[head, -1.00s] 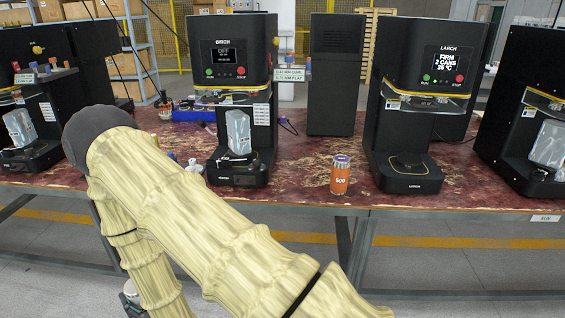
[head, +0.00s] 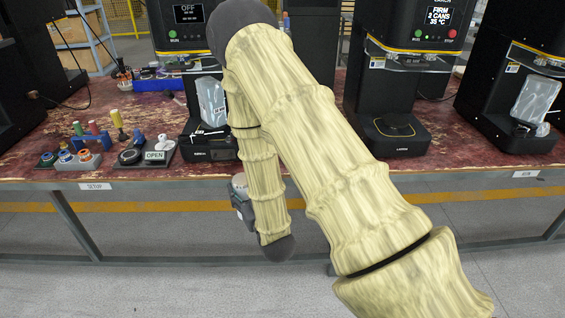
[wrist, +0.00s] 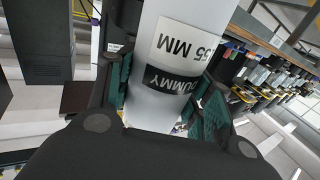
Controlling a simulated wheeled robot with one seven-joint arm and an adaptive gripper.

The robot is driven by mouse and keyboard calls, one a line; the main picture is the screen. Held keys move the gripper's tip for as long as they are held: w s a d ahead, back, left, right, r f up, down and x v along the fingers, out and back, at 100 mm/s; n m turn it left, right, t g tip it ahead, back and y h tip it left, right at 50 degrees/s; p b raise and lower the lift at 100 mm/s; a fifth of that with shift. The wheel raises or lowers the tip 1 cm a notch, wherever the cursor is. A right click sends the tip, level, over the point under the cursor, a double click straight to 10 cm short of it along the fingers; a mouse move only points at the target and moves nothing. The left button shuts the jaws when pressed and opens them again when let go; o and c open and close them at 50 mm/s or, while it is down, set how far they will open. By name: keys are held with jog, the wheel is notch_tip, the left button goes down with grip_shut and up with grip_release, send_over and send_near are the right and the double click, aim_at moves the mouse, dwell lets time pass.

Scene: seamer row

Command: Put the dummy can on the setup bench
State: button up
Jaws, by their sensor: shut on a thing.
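The dummy can (wrist: 180,70) is a pale grey cylinder with a white "55 MM" label and a black "DUMMY" label in the wrist view. My gripper (wrist: 163,105) is shut on it, with green-padded fingers on both sides. In the head view my arm hides most of the gripper, which hangs in front of the bench, below its top. The setup bench (head: 70,115) is the worn red top at left, with a "SETUP" plate on its front edge.
Black seamer machines (head: 395,110) stand along the row. Bare red top shows left of the rack and behind it.

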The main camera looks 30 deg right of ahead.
jog(key=s+d+r+m+h, duration=0.1)
jog(key=d+r, duration=0.2)
jog(key=d, duration=0.4)
jog(key=d+r+m+g+h, duration=0.1)
jog(key=d+r+h, duration=0.15)
jog(key=d, duration=0.45)
jog(key=s+d+r+m, duration=0.1)
jog(key=d+r, duration=0.2)
jog(key=d, duration=0.4)
jog(key=w+f, duration=0.2)
jog(key=w, duration=0.6)
jog(key=w+d+f+p, duration=0.1)
jog(key=w+f, duration=0.1)
jog(key=w, duration=0.6)
jog(key=shift+d+f, duration=0.15)
jog(key=shift+f, duration=0.25)
jog(key=shift+f, duration=0.1)
jog(key=o, duration=1.1)
